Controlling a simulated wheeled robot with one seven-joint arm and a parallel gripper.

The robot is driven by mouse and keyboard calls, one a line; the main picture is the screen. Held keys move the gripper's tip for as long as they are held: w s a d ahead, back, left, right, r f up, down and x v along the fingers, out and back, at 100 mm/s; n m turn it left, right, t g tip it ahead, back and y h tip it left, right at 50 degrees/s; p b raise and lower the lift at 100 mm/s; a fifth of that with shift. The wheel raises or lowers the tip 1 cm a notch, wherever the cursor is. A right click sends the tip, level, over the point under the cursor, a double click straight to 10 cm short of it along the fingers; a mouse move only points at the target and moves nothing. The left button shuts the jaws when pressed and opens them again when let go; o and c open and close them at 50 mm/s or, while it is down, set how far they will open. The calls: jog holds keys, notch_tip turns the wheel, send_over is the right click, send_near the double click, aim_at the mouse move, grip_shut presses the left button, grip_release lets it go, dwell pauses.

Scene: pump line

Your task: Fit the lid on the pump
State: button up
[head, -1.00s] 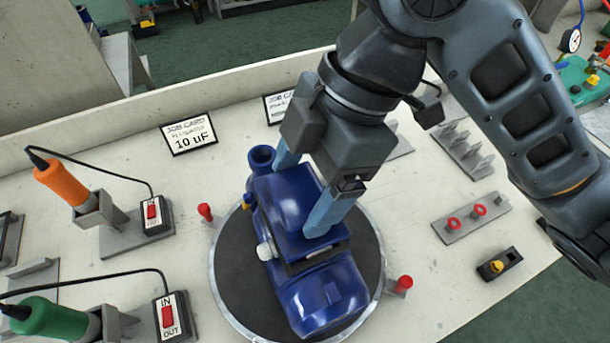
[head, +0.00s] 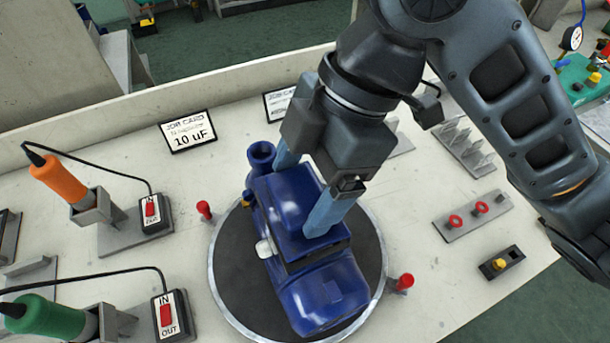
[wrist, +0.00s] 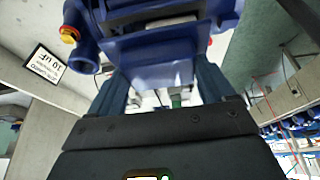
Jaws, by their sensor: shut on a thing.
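The blue pump (head: 318,298) lies on a round dark turntable (head: 235,285) in the head view. Its round port (head: 261,153) points up at the far end. The blue box-shaped lid (head: 284,198) sits over the middle of the pump, close on its dark opening edge. My gripper (head: 302,192) is shut on the lid, with one light-blue finger on its far side and one on its near right side. Both fingers also show in the wrist view (wrist: 160,85), with blue parts above them. Whether the lid is fully seated I cannot tell.
Two red pegs stand beside the turntable, left (head: 204,210) and right (head: 402,283). An orange-handled tool (head: 60,180) and a green-handled one (head: 50,317) stand in holders at left, with switch boxes beside them. A plate with red rings (head: 470,218) lies at right.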

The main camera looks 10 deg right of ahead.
jog(key=shift+f+b, duration=0.85)
jog(key=shift+f, duration=0.2)
jog(key=o, duration=0.9)
jog(key=shift+r, duration=0.15)
jog(key=shift+p+v, duration=2.15)
jog(key=shift+v, duration=0.7)
jog(key=shift+d, duration=0.1)
jog(key=shift+v, duration=3.9)
